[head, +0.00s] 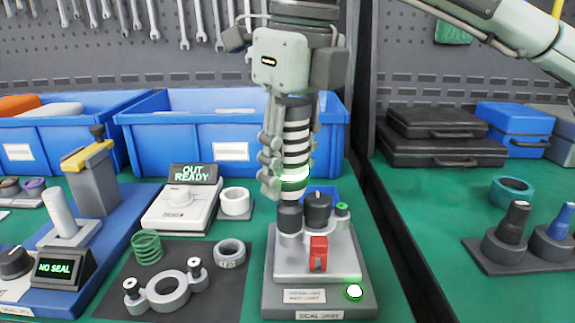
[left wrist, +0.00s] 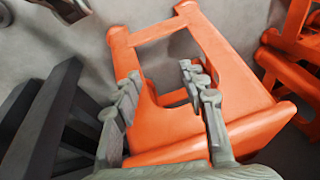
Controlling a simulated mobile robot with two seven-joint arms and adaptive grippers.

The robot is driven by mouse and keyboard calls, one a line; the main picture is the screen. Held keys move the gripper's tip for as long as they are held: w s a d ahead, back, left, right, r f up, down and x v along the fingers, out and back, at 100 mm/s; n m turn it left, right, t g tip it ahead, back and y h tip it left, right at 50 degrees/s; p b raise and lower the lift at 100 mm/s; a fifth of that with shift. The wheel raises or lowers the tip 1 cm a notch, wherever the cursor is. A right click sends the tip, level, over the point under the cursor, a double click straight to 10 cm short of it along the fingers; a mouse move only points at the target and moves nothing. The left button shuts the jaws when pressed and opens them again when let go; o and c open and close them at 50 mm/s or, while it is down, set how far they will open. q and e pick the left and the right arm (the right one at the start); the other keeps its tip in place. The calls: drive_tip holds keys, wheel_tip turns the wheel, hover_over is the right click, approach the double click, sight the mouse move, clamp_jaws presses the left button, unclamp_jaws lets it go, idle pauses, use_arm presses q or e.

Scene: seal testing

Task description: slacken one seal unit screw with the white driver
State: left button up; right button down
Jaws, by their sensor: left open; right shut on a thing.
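My right gripper (head: 288,178) comes down from above, shut on the black-and-white banded driver (head: 296,141). The driver is near upright, with its lower end just above the left dark post of the seal unit (head: 285,262); I cannot tell whether they touch. The seal unit has a grey stepped base, dark round tops, a small green-topped post (head: 342,209), a red clip (head: 318,254) and a lit green lamp (head: 354,291). Which parts are screws is too small to tell. My left gripper (left wrist: 158,95) is open and empty in the left wrist view, in front of an orange frame (left wrist: 180,125).
Left of the seal unit, a dark mat (head: 205,301) holds a grey two-lugged ring (head: 166,291), a green spring (head: 146,247) and a small ring. Blue bins (head: 155,122) line the back. A "NO SEAL" display (head: 60,267) is left.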

sight(288, 102)
idle(0.8)
drive_tip(key=shift+r+p, duration=2.3)
drive_tip(key=shift+r, duration=1.4)
